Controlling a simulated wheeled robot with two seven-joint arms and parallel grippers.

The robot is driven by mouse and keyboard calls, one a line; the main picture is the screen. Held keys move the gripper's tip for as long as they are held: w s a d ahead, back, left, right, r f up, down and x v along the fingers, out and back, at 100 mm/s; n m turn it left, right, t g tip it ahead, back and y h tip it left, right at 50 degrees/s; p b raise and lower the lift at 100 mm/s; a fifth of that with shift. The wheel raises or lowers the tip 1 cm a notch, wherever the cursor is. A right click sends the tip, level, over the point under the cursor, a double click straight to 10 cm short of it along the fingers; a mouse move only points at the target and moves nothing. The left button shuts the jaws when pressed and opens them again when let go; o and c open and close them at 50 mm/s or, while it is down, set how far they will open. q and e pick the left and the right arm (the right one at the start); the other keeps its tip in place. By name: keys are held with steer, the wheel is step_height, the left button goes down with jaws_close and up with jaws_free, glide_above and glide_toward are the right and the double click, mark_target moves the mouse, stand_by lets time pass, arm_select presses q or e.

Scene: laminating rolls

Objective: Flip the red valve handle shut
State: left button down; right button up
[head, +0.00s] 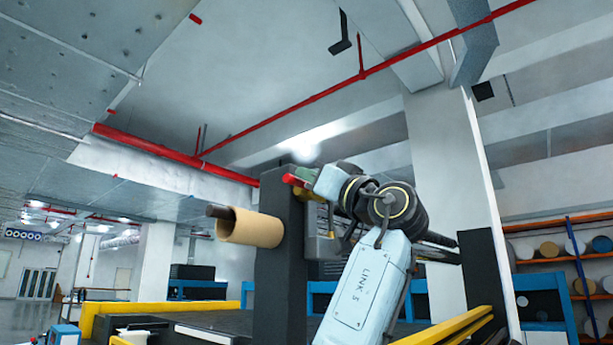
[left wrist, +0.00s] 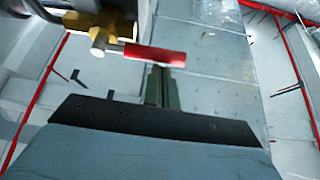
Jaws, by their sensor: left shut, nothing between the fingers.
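The red valve handle (left wrist: 155,55) extends right from a brass valve body (left wrist: 92,22) in the left wrist view. In the head view the handle (head: 292,180) shows small beside the top of a dark post, with the brass body (head: 303,193) just below. My left gripper (left wrist: 160,70) is shut and empty. Its greenish fingers point at the handle, and their tips are at its lower edge; I cannot tell whether they touch. In the head view the left gripper (head: 305,175) is right beside the handle. My right gripper is not in view.
The dark post (head: 279,280) carries a cardboard tube (head: 250,228) on its left side. Yellow rails (head: 165,306) edge the machine bed below. Shelves with rolls (head: 575,250) stand at the far right. The space above the post is open.

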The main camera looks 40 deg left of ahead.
arm_select(q)
steer(key=d, duration=1.2)
steer(key=shift+w, duration=0.1)
